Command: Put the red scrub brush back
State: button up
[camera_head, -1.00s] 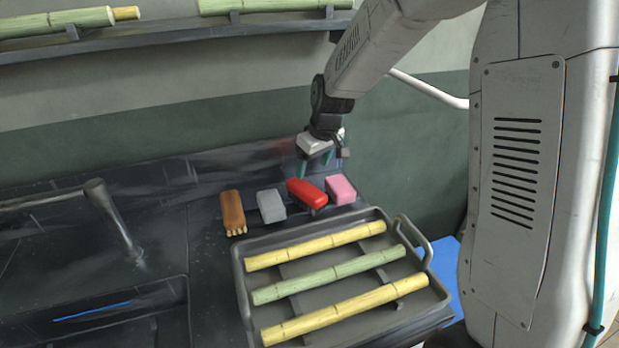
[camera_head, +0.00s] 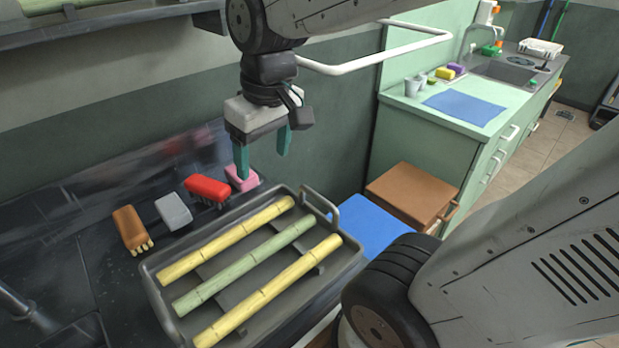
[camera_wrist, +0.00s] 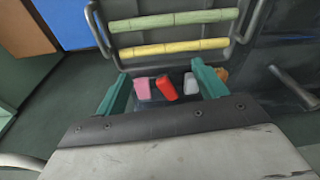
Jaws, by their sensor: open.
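The red scrub brush (camera_head: 207,189) lies on the dark counter behind the tray, between a grey brush (camera_head: 173,210) and a pink brush (camera_head: 241,178). It also shows in the wrist view (camera_wrist: 166,88), between the pink and the grey ones. My gripper (camera_head: 264,165) is open and empty, above the counter with its fingers pointing down. In the head view one finger stands in front of the pink brush. In the wrist view the brushes appear between the two teal fingers (camera_wrist: 162,88).
A brown brush (camera_head: 131,229) lies at the left of the row. A grey tray (camera_head: 157,300) with cane stalks stands in front. At the right are a green counter (camera_head: 408,113) with a blue mat (camera_head: 464,108), a brown box (camera_head: 411,193) and a blue surface (camera_head: 372,222).

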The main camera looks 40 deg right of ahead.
jog(key=s+m, duration=0.1)
jog(key=s, duration=0.9)
jog(key=shift+s+d+g, duration=0.15)
jog(key=shift+d+g, duration=0.15)
jog(key=shift+d, duration=0.1)
jog(key=shift+f, duration=0.1)
